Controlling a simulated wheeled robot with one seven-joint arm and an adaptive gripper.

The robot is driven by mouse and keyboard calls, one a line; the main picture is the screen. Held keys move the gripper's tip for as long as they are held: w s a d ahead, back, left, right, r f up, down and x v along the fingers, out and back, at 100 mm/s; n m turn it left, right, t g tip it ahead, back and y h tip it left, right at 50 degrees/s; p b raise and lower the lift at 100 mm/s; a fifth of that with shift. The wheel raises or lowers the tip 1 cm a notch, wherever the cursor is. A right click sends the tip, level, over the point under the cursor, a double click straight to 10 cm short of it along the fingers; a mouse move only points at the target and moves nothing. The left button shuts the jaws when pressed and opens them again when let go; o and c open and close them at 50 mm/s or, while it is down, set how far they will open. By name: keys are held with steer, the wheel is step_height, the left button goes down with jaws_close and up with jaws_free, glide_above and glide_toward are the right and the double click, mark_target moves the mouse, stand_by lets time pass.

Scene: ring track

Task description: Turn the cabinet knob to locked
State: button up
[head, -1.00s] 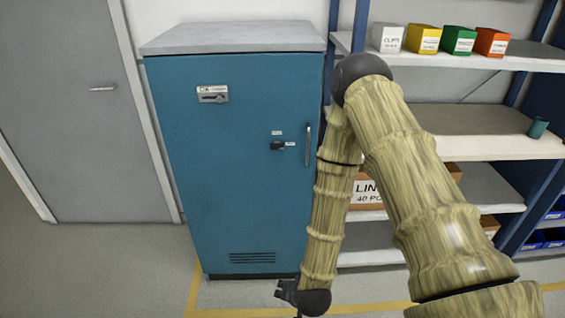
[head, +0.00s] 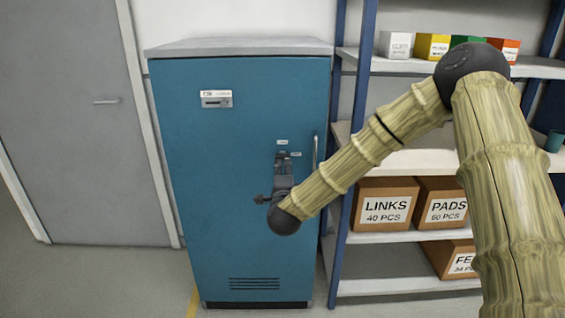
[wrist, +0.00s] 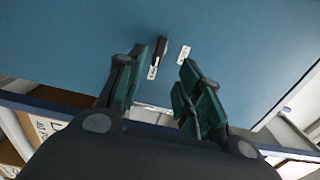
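The blue cabinet (head: 235,200) stands against the wall with its door shut. In the wrist view its dark knob (wrist: 160,50) shows beyond my fingertips, its long bar pointing toward one small white label (wrist: 152,73). A second label (wrist: 184,52) sits to one side of it. Their text is too small to read. In the head view my gripper (head: 284,158) is in front of the knob and mostly hides it. The wrist view shows my gripper (wrist: 163,64) open and empty, its two green fingers apart, with no contact on the knob that I can make out.
The door handle (head: 315,153) is just right of the knob. A card slot plate (head: 216,99) sits at the upper left of the cabinet. Shelving with labelled boxes (head: 385,205) stands on the right, beside my arm. A grey door (head: 85,150) is on the left.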

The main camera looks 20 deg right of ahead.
mark_target(282, 158)
steer(key=x, duration=0.8)
steer(key=shift+w+f+p, duration=0.1)
steer(key=shift+w+p, duration=0.05)
steer(key=shift+p, duration=0.25)
jaws_close()
